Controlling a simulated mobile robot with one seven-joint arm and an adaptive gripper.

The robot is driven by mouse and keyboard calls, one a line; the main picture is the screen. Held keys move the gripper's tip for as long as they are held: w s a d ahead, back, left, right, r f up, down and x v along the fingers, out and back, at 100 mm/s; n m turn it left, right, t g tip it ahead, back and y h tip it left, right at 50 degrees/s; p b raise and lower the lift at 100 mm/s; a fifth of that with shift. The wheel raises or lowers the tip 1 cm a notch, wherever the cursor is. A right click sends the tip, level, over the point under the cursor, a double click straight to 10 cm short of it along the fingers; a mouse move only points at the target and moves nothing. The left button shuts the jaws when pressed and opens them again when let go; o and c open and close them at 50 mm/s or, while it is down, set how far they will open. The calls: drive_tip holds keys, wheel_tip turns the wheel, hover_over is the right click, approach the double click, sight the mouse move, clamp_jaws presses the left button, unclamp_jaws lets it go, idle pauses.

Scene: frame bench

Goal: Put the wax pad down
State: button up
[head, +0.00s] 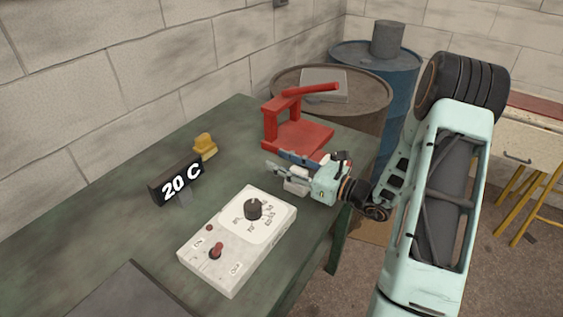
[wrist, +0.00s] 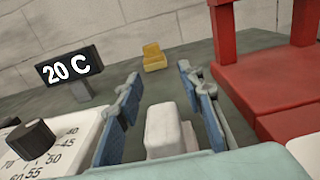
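A small pale block, which looks like the wax pad (wrist: 167,132), is between the fingers of my gripper (wrist: 160,85) in the wrist view. My gripper's blue-lined fingers are spread, with a gap showing on the block's left side and the right finger close to its other side.
A white control box (head: 225,255) with a dial is at front left on the bench (head: 105,235). A red stand (head: 290,137) is just behind my gripper. A "20 C" display (head: 175,182) and a yellow block (head: 205,146) are farther left. Drums (head: 385,110) stand beyond the bench.

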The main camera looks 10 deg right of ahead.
drive_tip(key=v, duration=1.2)
drive_tip(key=shift+b, duration=0.35)
